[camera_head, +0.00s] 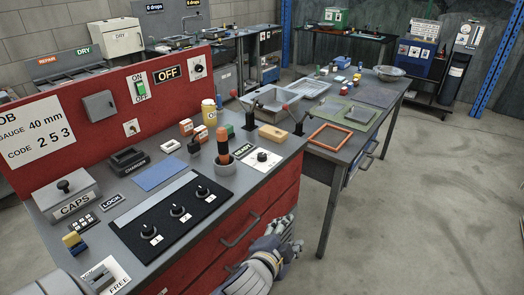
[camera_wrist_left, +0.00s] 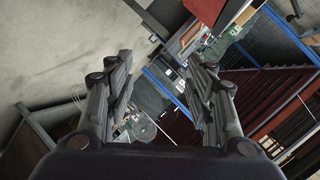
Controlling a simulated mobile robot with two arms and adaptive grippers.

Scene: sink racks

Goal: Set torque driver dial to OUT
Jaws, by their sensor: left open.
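An upright driver-like tool (camera_head: 222,138) with an orange body stands in a round grey holder (camera_head: 224,166) on the red-fronted workbench. I take it to be the torque driver; its dial marks are too small to read. My left gripper (camera_head: 293,228) is in front of the bench drawers, below the bench top and apart from the tool. In the left wrist view its two fingers (camera_wrist_left: 160,85) are spread with nothing between them. The tool cannot be made out in that view. My right gripper is not in view.
The bench top (camera_head: 228,208) holds a black three-knob panel (camera_head: 172,214), a CAPS box (camera_head: 64,195), a blue pad (camera_head: 159,174) and a white dial plate (camera_head: 262,159). A lever (camera_head: 299,124) stands at the back. Open floor (camera_head: 420,220) lies to the right.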

